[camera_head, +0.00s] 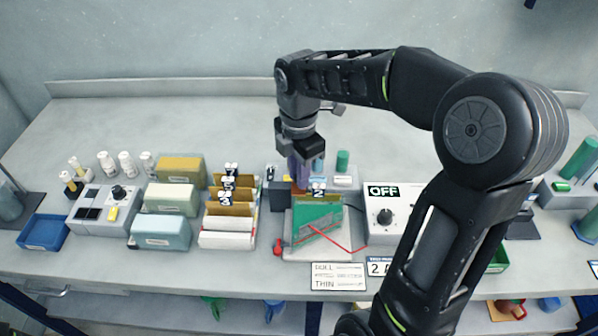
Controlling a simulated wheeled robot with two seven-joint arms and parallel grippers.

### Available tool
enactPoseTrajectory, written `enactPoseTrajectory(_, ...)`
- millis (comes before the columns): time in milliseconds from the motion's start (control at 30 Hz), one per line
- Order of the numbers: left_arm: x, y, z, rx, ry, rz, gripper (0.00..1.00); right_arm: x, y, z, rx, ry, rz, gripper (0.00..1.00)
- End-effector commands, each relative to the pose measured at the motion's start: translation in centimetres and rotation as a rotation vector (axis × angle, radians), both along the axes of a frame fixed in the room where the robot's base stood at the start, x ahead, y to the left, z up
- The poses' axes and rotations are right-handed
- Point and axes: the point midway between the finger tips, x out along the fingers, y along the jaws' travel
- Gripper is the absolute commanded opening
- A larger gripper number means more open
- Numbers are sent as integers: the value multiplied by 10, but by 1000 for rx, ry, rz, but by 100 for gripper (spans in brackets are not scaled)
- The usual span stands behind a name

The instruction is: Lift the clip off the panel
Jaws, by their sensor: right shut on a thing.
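A green panel (316,232) stands tilted on a pale stand at the middle of the bench, with a thin red wire (341,243) crossing its front. My right gripper (299,168) points down just behind the panel's upper left edge and is shut on a small purple and reddish thing, which seems to be the clip. The fingers hide most of it, and I cannot tell whether it touches the panel. My left gripper is not in view.
A control box with an OFF display (384,191) stands right of the panel. Numbered racks (228,226) and pastel boxes (171,199) stand to the left. A blue tray (42,233) lies far left. The bench's back strip is clear.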

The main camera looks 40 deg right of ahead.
Motion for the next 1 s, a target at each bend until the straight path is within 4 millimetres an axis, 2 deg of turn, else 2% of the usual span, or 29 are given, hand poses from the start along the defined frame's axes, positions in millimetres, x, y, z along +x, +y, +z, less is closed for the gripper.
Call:
enactPoseTrajectory(700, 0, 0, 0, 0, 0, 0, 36, 1, 0, 1, -1, -3, 0, 0)
enactPoseTrajectory(1000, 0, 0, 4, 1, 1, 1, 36, 24, 29, 2, 1, -5, 4, 0)
